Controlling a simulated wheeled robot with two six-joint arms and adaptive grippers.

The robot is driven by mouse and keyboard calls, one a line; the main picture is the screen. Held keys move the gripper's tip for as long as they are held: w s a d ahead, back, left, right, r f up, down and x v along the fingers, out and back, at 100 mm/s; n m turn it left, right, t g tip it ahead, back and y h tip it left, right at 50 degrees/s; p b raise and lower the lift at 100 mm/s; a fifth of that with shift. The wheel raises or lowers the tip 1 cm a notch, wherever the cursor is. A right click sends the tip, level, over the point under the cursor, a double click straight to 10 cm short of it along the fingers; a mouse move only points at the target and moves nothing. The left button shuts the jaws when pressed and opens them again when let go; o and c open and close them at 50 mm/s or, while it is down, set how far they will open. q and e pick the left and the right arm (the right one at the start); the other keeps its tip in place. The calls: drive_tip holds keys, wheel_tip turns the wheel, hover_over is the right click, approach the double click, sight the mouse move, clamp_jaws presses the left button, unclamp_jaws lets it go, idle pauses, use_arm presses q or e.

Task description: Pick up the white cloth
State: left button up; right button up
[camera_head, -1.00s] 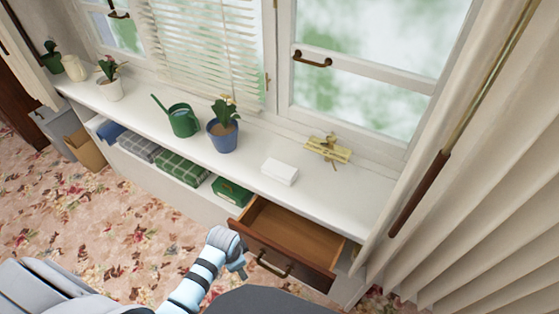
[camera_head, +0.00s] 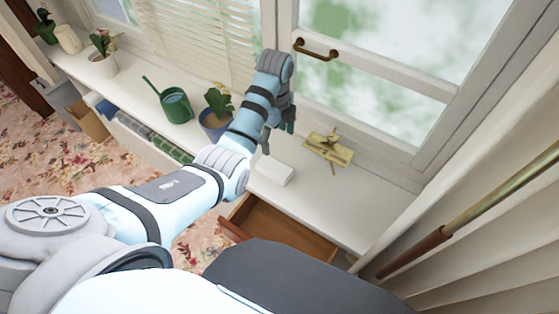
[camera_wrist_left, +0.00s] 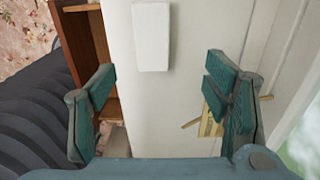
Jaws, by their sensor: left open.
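The white cloth (camera_head: 274,171) is a small folded white block lying on the white window counter (camera_head: 330,205), right of the blue plant pot. In the left wrist view the cloth (camera_wrist_left: 151,37) lies ahead of my gripper, near the top edge. My left gripper (camera_head: 278,132) is over the counter, above and just behind the cloth in the head view. In the left wrist view its two green fingers (camera_wrist_left: 160,88) are spread apart with nothing between them. My right gripper is not in view.
A brass-coloured object (camera_head: 329,148) lies right of the cloth. The blue plant pot (camera_head: 213,127), partly hidden by my arm, and a green watering can (camera_head: 175,104) stand to the left. An open wooden drawer (camera_head: 290,233) sticks out below the counter.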

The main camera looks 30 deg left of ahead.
use_arm(q)
drive_tip(key=b, duration=0.1)
hover_over(276, 168)
drive_tip(key=a, duration=0.1)
wheel_tip(276, 168, down, 6)
drive_tip(key=shift+s+f, duration=0.15)
drive_tip(key=shift+f, duration=0.1)
drive_tip(key=f, duration=0.2)
drive_tip(key=f+b, duration=0.1)
drive_tip(key=f, duration=0.1)
drive_tip(key=d+f, duration=0.1)
drive_tip(key=f, duration=0.1)
drive_tip(key=shift+w+f+b, duration=0.2)
drive_tip(key=shift+f+b, duration=0.15)
drive_tip(key=shift+s+r, duration=0.1)
drive_tip(key=shift+c, duration=0.6)
drive_tip(key=c, duration=1)
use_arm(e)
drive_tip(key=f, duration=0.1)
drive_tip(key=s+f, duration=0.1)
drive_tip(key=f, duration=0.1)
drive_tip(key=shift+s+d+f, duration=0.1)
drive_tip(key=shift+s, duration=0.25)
